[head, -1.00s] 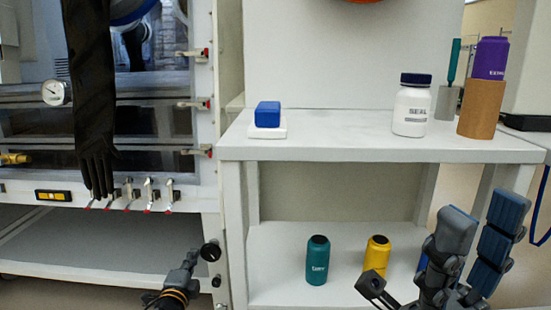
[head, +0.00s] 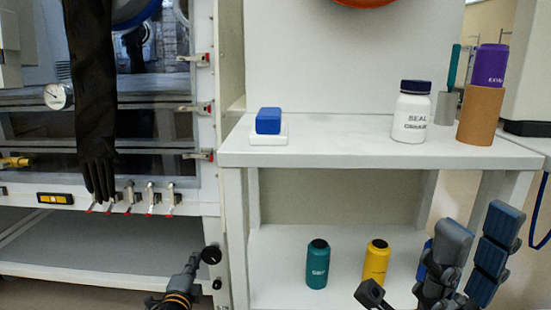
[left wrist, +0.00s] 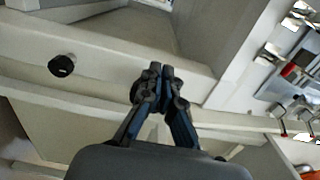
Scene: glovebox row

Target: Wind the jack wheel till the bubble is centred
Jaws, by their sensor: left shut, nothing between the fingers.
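A spirit level with a yellow vial in a black frame (head: 55,198) sits on the glovebox's lower front rail; its bubble is too small to read. My right gripper (head: 445,258) is open and empty before the shelf, fingers apart.
The shelf unit (head: 340,150) holds bottles, including teal (head: 317,265) and yellow (head: 376,262) ones below.

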